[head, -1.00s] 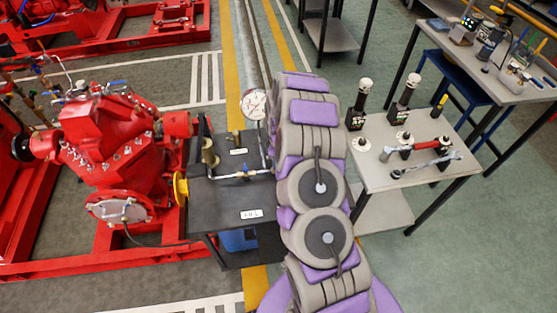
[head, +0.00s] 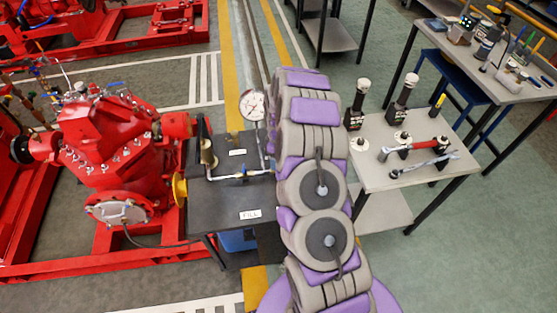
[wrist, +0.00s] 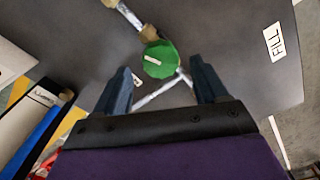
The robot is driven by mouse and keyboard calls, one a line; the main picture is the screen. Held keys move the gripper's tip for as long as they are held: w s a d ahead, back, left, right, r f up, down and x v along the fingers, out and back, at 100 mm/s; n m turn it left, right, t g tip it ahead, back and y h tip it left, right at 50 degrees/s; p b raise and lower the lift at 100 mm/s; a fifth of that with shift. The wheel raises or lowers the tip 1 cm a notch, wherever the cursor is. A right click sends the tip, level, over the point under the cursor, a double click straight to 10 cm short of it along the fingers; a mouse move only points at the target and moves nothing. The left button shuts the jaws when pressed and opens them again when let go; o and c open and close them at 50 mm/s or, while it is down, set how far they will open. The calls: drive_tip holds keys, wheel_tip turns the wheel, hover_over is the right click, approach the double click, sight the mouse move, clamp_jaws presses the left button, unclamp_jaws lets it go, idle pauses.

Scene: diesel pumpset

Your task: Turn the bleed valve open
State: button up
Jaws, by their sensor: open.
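In the wrist view a round green valve knob (wrist: 160,60) with a white bar on its top sits on silver pipework with brass fittings, over the black bench. No tag naming it is readable. My gripper (wrist: 160,66) is open, its dark fingers spread to either side of the knob's near side. I cannot tell how far the fingers are above the knob, and nothing is gripped. In the head view my arm covers the bench's right part, and the green knob and my gripper are hidden.
The black bench (head: 205,220) carries a pressure gauge (head: 253,105), a pipe (head: 220,177) and a FILL label (head: 250,214), which also shows in the wrist view (wrist: 274,42). The red pumpset (head: 110,150) stands left. A grey table (head: 375,175) with tools stands right of my arm.

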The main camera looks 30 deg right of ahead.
wheel_tip(320, 180, up, 15)
drive_tip(key=p, duration=0.1)
drive_tip(key=shift+d, duration=0.15)
idle(0.5)
